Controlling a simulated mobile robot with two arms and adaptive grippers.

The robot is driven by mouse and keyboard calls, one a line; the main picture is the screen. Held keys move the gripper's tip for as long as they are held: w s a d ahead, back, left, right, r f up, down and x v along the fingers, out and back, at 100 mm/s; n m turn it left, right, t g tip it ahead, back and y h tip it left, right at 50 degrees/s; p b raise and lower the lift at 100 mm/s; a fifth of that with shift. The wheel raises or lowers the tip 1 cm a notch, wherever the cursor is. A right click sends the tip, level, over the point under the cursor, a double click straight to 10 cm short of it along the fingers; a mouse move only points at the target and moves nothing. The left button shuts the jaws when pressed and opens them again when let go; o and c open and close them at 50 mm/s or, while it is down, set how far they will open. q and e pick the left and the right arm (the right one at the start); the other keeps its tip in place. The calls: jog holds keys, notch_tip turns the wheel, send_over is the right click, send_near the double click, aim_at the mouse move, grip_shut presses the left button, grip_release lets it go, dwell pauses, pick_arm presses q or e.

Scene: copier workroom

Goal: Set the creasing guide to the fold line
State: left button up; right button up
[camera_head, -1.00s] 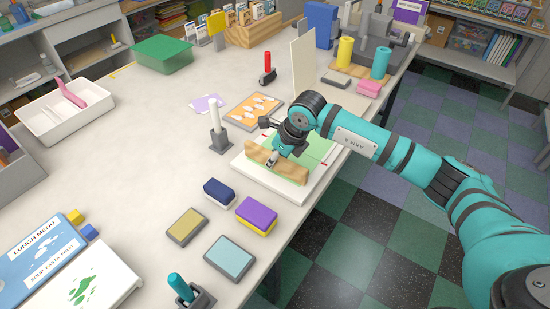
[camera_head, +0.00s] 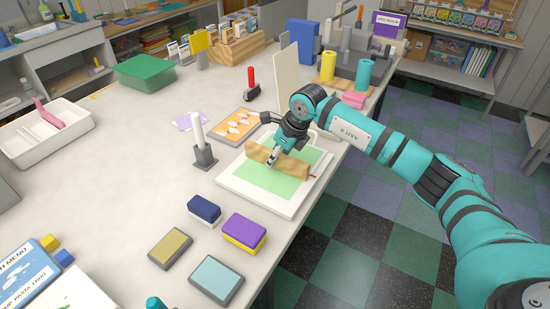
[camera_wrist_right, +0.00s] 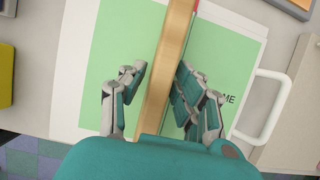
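The creasing guide, a long tan bar (camera_head: 284,163), lies across a green sheet (camera_head: 268,184) on a white board (camera_head: 292,211). It also runs through the middle of the right wrist view (camera_wrist_right: 165,75). A small red mark (camera_head: 313,178) shows beside the bar's near end. My right gripper (camera_head: 273,157) straddles the bar. In the right wrist view, the gripper (camera_wrist_right: 160,78) has a visible gap between its left finger and the bar; the right finger is close against the other side, and contact is unclear. The bar hides part of the sheet's lettering.
A grey holder with a white stick (camera_head: 204,155) stands left of the board. A navy block (camera_head: 204,209), a purple-yellow block (camera_head: 244,231) and flat pads (camera_head: 217,280) lie in front. An orange tray (camera_head: 238,125) and upright cream panel (camera_head: 286,78) are behind.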

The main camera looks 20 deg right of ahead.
jog(key=shift+o, duration=0.7)
jog(key=v, duration=1.2)
